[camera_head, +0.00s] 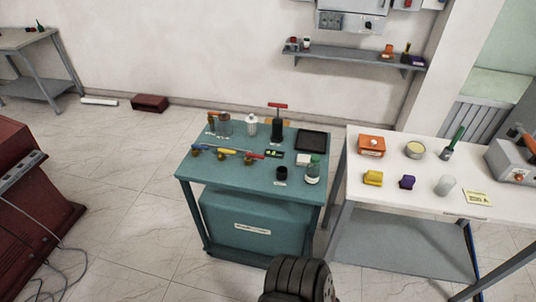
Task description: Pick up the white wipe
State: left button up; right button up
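A pale whitish, rounded upright object (447,185) stands on the white table (350,208) at the right, and it looks like the white wipe, though it is too small to be sure. A purple piece (407,182) and a yellow piece (373,178) stand to its left in the same row. A yellow label card (476,198) lies just to its right. Neither of my grippers shows in the head view.
Left of the white table, a teal table (215,176) holds bottles, tools and a black tray (311,140). Behind the row are an orange box (371,146), a round tin (415,150) and a green-handled brush (454,141). A grey device (512,165) stands at the right.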

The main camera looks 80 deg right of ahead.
aim_at(303, 160)
jog(key=i, duration=1.05)
jog(key=z, duration=3.95)
